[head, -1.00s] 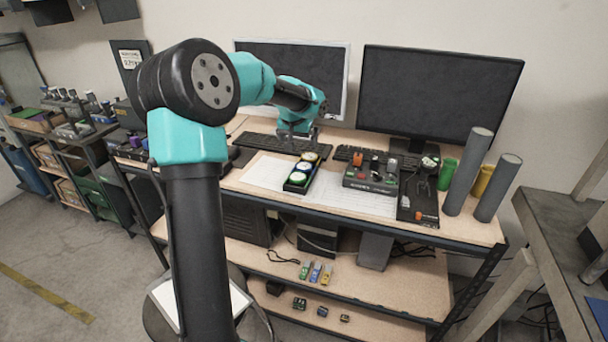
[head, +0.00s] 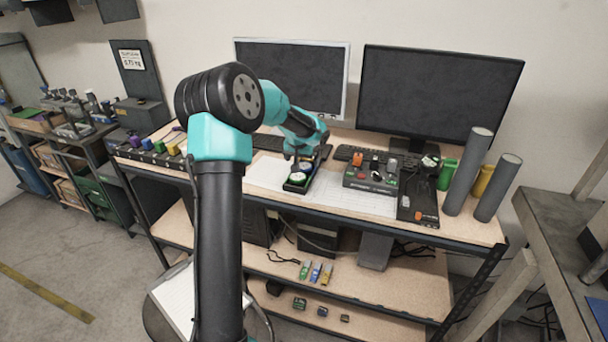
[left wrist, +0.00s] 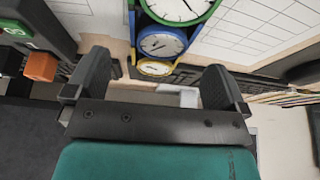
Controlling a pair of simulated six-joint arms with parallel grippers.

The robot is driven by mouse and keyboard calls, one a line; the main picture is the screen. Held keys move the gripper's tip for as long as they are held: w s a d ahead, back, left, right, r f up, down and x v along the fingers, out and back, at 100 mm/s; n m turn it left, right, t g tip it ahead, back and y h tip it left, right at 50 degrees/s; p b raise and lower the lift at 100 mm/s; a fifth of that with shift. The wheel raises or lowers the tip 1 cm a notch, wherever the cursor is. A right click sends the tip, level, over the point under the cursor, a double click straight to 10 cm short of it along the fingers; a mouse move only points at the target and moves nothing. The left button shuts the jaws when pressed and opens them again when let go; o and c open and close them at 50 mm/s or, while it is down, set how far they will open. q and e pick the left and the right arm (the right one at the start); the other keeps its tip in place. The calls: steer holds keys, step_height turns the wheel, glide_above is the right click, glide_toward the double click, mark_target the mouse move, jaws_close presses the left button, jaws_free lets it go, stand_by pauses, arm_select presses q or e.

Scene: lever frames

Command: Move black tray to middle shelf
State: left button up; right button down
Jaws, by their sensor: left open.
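A long black tray holding round white dials with coloured rims (head: 297,187) lies on the workbench top, on white paper. My left gripper (head: 306,163) is over its far end and hides part of it. In the left wrist view the dials (left wrist: 162,44) show ahead, between the open fingers of the left gripper (left wrist: 158,80); nothing is held. Another black tray with tools (head: 418,205) lies further right on the bench. The middle shelf (head: 400,285) under the bench top bears several small coloured items (head: 316,272). My right gripper is not seen.
A grey control box (head: 371,175) stands right of the dial tray. Two monitors (head: 440,95) and keyboards stand behind it. Grey tubes (head: 468,172) stand at the right end. A stool (head: 172,300) is in front of the bench at left. The shelf's right part is clear.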

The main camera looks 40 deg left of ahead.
mark_target(303, 166)
arm_select(q)
steer(key=shift+x, duration=0.75)
steer(key=shift+x, duration=2.6)
steer(key=shift+s+a, duration=0.15)
steer(key=shift+s, duration=0.05)
steer(key=c, duration=0.9)
steer(key=shift+r, duration=0.1)
